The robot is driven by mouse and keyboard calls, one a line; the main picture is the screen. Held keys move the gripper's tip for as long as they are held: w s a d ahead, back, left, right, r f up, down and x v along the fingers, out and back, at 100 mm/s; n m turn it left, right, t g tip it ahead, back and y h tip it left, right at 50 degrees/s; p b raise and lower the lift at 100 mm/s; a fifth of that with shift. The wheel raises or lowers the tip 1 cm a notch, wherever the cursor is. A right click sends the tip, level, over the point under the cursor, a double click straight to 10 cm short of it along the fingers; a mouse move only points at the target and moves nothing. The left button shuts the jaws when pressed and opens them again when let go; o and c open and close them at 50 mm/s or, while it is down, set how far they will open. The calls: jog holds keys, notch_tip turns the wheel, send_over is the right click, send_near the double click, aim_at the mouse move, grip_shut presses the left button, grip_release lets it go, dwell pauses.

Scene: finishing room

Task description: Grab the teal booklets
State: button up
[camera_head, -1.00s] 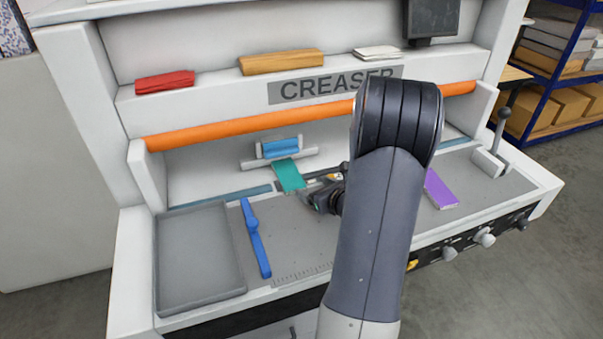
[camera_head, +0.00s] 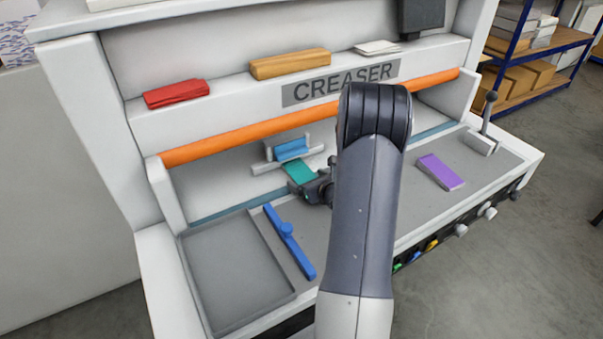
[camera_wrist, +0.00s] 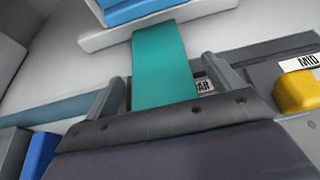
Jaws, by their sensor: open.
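The teal booklets (camera_head: 299,172) lie on the creaser bed, just in front of a small white holder with blue booklets (camera_head: 291,149). In the wrist view the teal booklets (camera_wrist: 160,62) run from under the holder's edge down toward my gripper. My gripper (camera_wrist: 167,92) is open, with one finger on each side of the teal strip. I cannot tell whether the fingers touch it. In the head view my gripper (camera_head: 312,186) is at the near end of the teal booklets, partly hidden by my arm.
A grey tray (camera_head: 190,262) and a blue bar (camera_head: 288,240) lie on the left of the bed. Purple booklets (camera_head: 440,171) lie on the right, near a lever (camera_head: 486,125). An orange roller (camera_head: 235,134) spans above the bed. A yellow knob (camera_wrist: 297,92) is right of my gripper.

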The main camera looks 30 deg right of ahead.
jog(key=c, duration=1.2)
jog(key=shift+s+r, duration=0.1)
